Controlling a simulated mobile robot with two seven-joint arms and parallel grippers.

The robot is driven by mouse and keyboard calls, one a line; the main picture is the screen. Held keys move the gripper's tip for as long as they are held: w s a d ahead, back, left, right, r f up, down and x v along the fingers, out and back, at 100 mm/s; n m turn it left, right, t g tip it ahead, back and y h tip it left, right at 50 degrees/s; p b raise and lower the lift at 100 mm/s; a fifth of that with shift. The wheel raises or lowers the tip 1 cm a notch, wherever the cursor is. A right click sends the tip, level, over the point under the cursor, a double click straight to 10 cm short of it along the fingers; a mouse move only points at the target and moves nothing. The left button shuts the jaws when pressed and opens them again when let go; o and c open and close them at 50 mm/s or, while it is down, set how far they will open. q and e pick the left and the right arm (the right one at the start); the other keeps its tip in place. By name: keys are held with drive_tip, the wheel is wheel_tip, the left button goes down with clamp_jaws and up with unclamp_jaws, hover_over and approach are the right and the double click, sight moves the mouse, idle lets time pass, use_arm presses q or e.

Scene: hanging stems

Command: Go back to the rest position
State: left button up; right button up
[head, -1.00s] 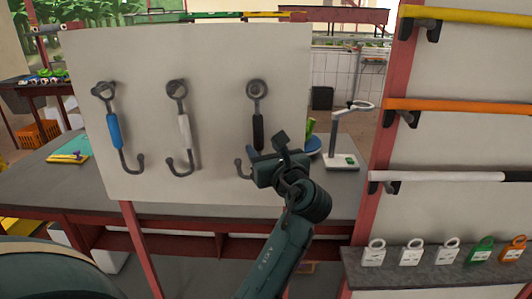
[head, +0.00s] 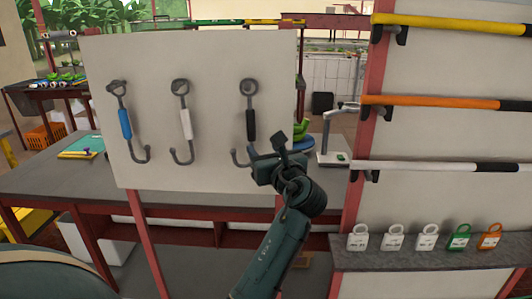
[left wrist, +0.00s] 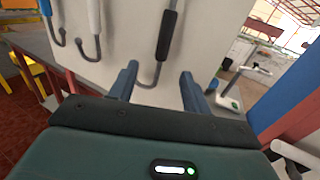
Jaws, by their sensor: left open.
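My left gripper (head: 268,164) is in front of the lower right part of a pale board (head: 215,90). In the left wrist view its two fingers (left wrist: 157,86) are apart, with nothing held between them. The hook with the black handle (head: 250,124) hangs on the board beyond the fingers; it also shows in the left wrist view (left wrist: 167,35). The hook with the white handle (head: 185,124) and the hook with the blue handle (head: 125,124) hang farther left. My right gripper is not in view.
A grey table (head: 60,176) stands behind the board. At right, a panel carries a yellow bar (head: 450,22), an orange bar (head: 430,101) and a white bar (head: 420,166). Several tags, including a green one (head: 459,238), stand on a grey ledge (head: 430,258) below.

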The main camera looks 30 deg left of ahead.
use_arm(q)
drive_tip(key=shift+s+d, duration=0.1)
drive_tip(key=shift+d, duration=0.05)
drive_tip(key=s+d+f+n+t+h, duration=0.1)
drive_tip(key=s+d+f+n+h, duration=0.25)
drive_tip(key=f, duration=0.55)
drive_tip(key=s+d+f+n+h, duration=0.2)
drive_tip(key=d+f+h, duration=0.15)
drive_tip(key=f, duration=0.55)
drive_tip(key=s+d+f+n+t+h, duration=0.1)
drive_tip(key=s+d+f+n+h, duration=0.2)
drive_tip(key=f, duration=0.6)
drive_tip(key=s+d+f+n+g+h, duration=0.1)
drive_tip(key=s+d+f+n+h, duration=0.2)
drive_tip(key=s+f+n, duration=0.3)
drive_tip(key=s+d+f+n+g+h, duration=0.1)
drive_tip(key=s+d+f+n+h, duration=0.3)
drive_tip(key=s+n, duration=0.4)
drive_tip(key=s+d+f, duration=0.1)
drive_tip(key=s+d, duration=0.1)
drive_tip(key=s, duration=0.2)
drive_tip(key=shift+s+d+f+g, duration=0.15)
drive_tip(key=shift+s+f+g, duration=0.05)
drive_tip(key=shift+f+g, duration=0.2)
